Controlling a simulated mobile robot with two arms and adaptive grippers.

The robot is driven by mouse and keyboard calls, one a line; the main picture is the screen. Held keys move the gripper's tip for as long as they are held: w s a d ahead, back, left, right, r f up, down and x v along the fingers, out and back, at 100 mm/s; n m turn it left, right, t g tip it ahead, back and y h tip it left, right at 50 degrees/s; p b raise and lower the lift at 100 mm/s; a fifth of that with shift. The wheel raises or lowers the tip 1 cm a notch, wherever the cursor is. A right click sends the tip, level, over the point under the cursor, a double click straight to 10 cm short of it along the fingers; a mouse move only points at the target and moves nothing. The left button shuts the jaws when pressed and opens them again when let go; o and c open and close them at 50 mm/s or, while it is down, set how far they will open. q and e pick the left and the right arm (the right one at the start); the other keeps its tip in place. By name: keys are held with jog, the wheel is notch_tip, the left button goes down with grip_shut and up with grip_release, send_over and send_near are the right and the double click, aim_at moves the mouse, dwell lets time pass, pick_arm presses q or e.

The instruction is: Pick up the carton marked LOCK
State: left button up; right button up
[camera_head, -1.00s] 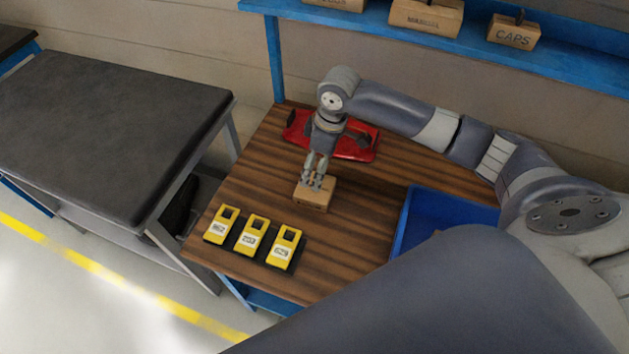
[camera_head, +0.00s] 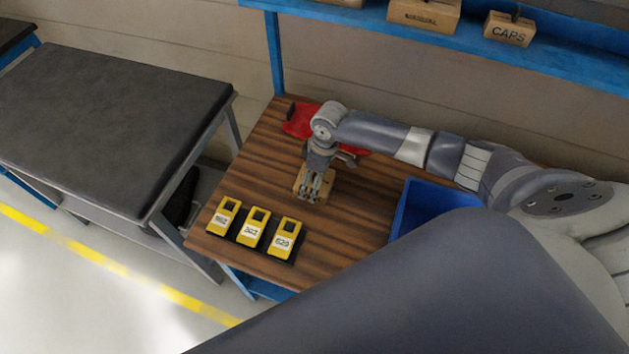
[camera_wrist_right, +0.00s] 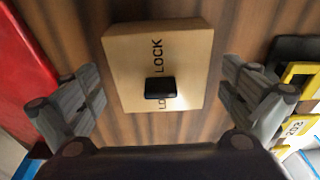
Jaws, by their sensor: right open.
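The carton marked LOCK (camera_wrist_right: 190,75) is a light brown box with a small black knob on top. It lies on the wooden workbench, and its lettering reads clearly in the right wrist view. In the head view the carton (camera_head: 299,184) is partly hidden by my right gripper (camera_head: 314,194). The right gripper is open right above the carton, and in the right wrist view its fingers (camera_wrist_right: 163,98) stand to either side of the carton, apart from it. My left gripper is not in view.
Several yellow labelled devices (camera_head: 252,228) stand in a row near the bench's front left. A red item (camera_head: 299,119) lies behind the gripper. A blue bin (camera_head: 402,212) is to the right. A shelf above holds cartons, one marked CAPS (camera_head: 508,30).

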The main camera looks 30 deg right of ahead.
jog(key=shift+c, duration=0.2)
jog(key=c, duration=1.3)
jog(key=shift+r, duration=0.1)
